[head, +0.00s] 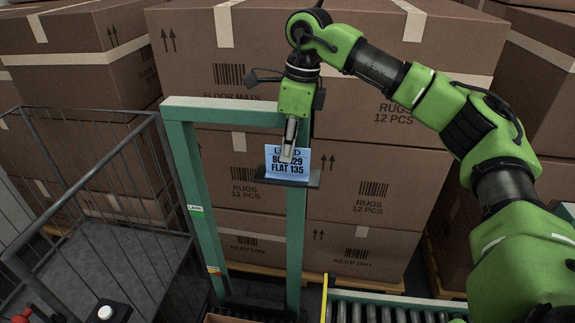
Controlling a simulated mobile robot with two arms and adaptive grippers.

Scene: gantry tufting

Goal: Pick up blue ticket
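The blue ticket (287,172) stands upright in a small dark holder (313,180) on the green frame. It carries black print, with "FLAT 135" legible and the upper lines partly covered. My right gripper (286,157) points down from above, its fingers overlapping the ticket's upper middle. I see the fingers nearly edge-on, so I cannot tell whether they are closed on the ticket or only in front of it. The ticket's lower edge is at the holder. My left gripper is not in view.
The green frame (184,165) stands before stacked brown cartons (365,190). A grey wire cage (120,240) is at the left. A roller conveyor (390,312) with a yellow edge runs along the bottom right. A dark box with a white button (105,312) is at the lower left.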

